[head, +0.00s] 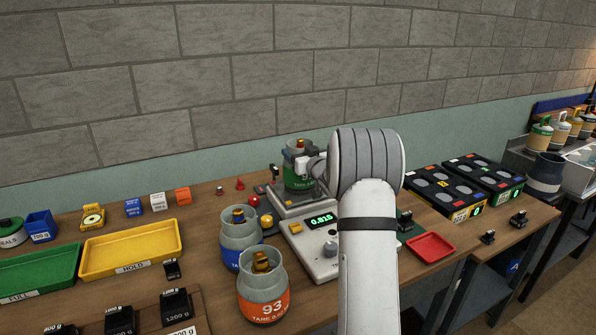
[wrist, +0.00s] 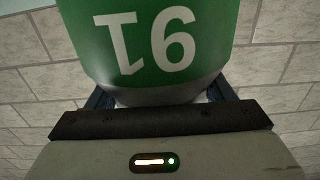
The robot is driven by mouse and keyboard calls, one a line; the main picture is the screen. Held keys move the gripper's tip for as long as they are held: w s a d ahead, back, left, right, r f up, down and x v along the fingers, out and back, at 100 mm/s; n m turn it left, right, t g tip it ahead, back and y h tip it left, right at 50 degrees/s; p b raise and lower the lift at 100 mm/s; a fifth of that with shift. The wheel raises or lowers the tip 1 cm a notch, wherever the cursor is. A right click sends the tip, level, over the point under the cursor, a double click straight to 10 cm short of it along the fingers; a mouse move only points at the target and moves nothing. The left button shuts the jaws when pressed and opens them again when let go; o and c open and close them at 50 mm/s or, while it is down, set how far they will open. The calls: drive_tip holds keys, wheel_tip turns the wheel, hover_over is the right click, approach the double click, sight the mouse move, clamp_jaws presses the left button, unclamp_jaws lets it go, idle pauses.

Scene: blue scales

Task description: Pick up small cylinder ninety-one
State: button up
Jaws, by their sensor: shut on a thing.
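Small cylinder ninety-one, grey with a green band and brass valve, shows in the head view (head: 297,168) at the scale's platform, upright. Its green band with an upside-down 91 fills the top of the wrist view (wrist: 160,45). My gripper (head: 308,163) is shut on it from the right; the dark fingers (wrist: 160,98) show either side of its body in the wrist view. The scale (head: 298,238) has a lit green display reading about 0.815. Whether the cylinder's base touches the platform I cannot tell. My arm hides part of the scale.
Cylinder 93 with an orange band (head: 265,292) and a blue-banded cylinder (head: 239,238) stand left of the scale. A yellow HOLD tray (head: 130,250) and green FULL tray (head: 40,280) lie left. A red tray (head: 431,247) and black racks (head: 447,192) stand right.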

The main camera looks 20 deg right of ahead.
drive_tip(key=shift+f, duration=0.2)
drive_tip(key=c, duration=1.3)
drive_tip(key=shift+r, duration=0.15)
drive_tip(key=shift+c, duration=0.5)
